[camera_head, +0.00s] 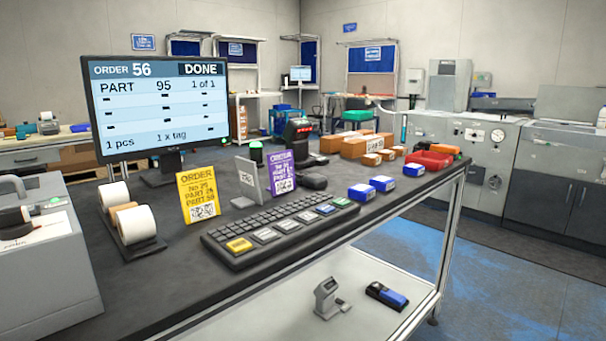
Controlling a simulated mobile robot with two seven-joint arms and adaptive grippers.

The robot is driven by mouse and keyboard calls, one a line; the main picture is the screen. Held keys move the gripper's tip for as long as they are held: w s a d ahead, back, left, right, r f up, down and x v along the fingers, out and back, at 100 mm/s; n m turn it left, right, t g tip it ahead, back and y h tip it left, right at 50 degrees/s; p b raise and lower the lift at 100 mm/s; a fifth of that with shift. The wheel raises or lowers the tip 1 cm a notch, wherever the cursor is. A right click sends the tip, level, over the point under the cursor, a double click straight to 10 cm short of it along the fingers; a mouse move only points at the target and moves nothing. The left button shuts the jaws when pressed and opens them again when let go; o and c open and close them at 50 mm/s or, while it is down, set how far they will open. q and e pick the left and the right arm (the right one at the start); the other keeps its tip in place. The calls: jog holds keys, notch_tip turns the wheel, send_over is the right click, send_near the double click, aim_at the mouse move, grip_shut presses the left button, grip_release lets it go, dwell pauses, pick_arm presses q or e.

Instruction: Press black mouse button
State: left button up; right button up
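A small dark rounded object (313,181) lies on the dark worktop just behind the keyboard (280,228), to the right of the purple card (281,173). It looks like the black mouse, but its button is too small to make out. The monitor (155,105) at the left shows order 56, "DONE", part 95, 1 of 1. Neither of my grippers shows in the head view.
A yellow order card (198,196), label rolls (137,222) and a grey machine (45,265) stand at the left. A black and red device (298,135) stands behind the mouse-like object. Several blue boxes (382,183), brown boxes (367,146) and red bins (429,160) lie right.

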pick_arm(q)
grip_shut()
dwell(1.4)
